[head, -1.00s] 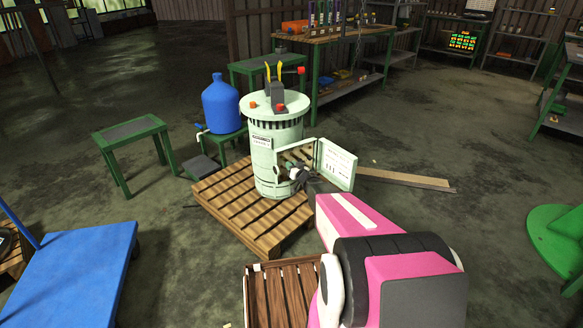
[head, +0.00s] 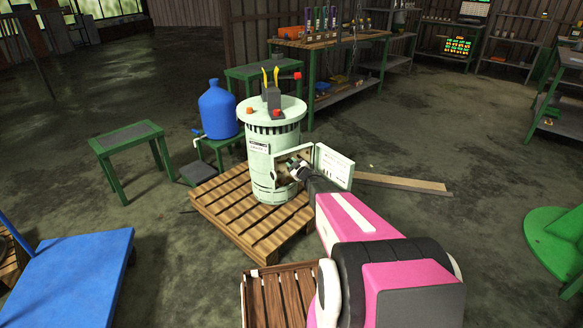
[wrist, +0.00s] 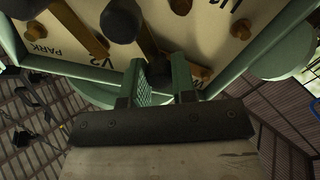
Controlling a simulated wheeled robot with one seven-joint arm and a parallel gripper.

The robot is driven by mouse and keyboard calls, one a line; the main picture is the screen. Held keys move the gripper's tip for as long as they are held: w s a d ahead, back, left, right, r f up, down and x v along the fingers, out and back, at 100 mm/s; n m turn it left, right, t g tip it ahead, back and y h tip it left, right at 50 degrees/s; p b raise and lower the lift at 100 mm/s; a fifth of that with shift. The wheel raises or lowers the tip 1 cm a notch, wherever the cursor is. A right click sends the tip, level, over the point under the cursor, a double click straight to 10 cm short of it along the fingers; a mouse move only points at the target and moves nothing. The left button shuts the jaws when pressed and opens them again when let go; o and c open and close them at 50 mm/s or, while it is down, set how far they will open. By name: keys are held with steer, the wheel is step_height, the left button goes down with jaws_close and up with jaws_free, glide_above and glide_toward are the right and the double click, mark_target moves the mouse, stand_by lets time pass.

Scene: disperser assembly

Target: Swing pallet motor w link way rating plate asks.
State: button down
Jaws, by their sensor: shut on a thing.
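The pale green motor (head: 272,150) stands upright on a wooden pallet (head: 222,213), with its terminal box door (head: 333,167) swung open to the right. Small print shows on the door's inner face, too small to read. My gripper (head: 298,170) reaches into the box opening. In the wrist view, a cream terminal board (wrist: 205,25) carries brass bars, brass nuts and dark knobs, with "PARK" and "V2" legible and other marks cut off. My green fingers (wrist: 158,82) are shut on a dark knob (wrist: 158,72); its bar and terminal label are mostly hidden.
A blue water jug (head: 218,110) on a green stool is left of the motor. A green table (head: 128,140) and blue cart (head: 70,275) are further left. A wooden crate (head: 275,300) is in front; planks (head: 400,182) lie at right.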

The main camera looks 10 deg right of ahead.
steer(key=shift+r+n, duration=0.3)
steer(key=shift+n, duration=0.4)
steer(key=c, duration=0.9)
jaws_free()
steer(key=shift+r, duration=0.1)
steer(key=v, duration=1.1)
steer(key=shift+a, duration=0.1)
